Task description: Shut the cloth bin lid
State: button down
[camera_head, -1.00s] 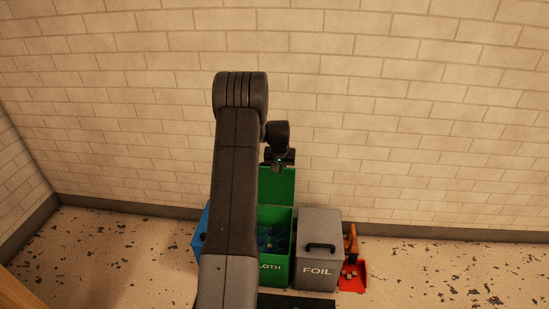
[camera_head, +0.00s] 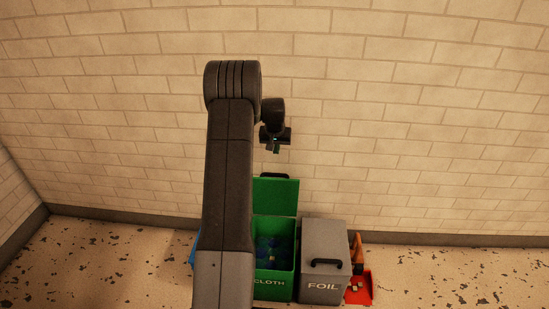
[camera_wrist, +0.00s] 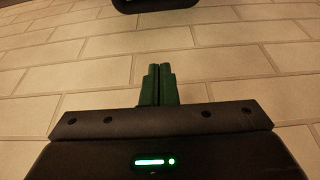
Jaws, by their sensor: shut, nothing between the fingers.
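The green cloth bin (camera_head: 275,283) stands on the floor by the wall, its front marked CLOTH and its left part hidden behind my arm. Its green lid (camera_head: 276,196) stands upright at the back of the bin, with a dark handle (camera_head: 274,176) at its top edge. Blue items lie inside the open bin. My gripper (camera_head: 274,149) is above the lid, apart from it, in front of the brick wall. In the wrist view my gripper's green fingers (camera_wrist: 159,84) are together with nothing between them.
The grey foil bin (camera_head: 324,262) with its lid shut stands right of the cloth bin. A red dustpan (camera_head: 359,289) and an orange item (camera_head: 356,250) lie right of that. A blue bin edge (camera_head: 194,247) shows left of my arm. The brick wall (camera_head: 420,130) is close behind.

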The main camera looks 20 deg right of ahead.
jog(key=b+x, duration=0.1)
jog(key=x, duration=0.8)
jog(key=shift+a+f+b, duration=0.1)
jog(key=shift+b, duration=0.2)
jog(key=shift+s+f, duration=0.2)
jog(key=shift+f, duration=0.05)
jog(key=shift+s+a+r+b, duration=0.1)
jog(key=shift+s+a, duration=0.2)
jog(key=shift+s, duration=0.2)
jog(key=shift+s+a+b, duration=0.15)
jog(key=shift+s+a, duration=0.1)
jog(key=shift+s, duration=0.3)
jog(key=shift+s+a+r+b, duration=0.1)
jog(key=shift+s+a, duration=0.2)
jog(key=shift+s, duration=0.2)
jog(key=shift+f, duration=0.1)
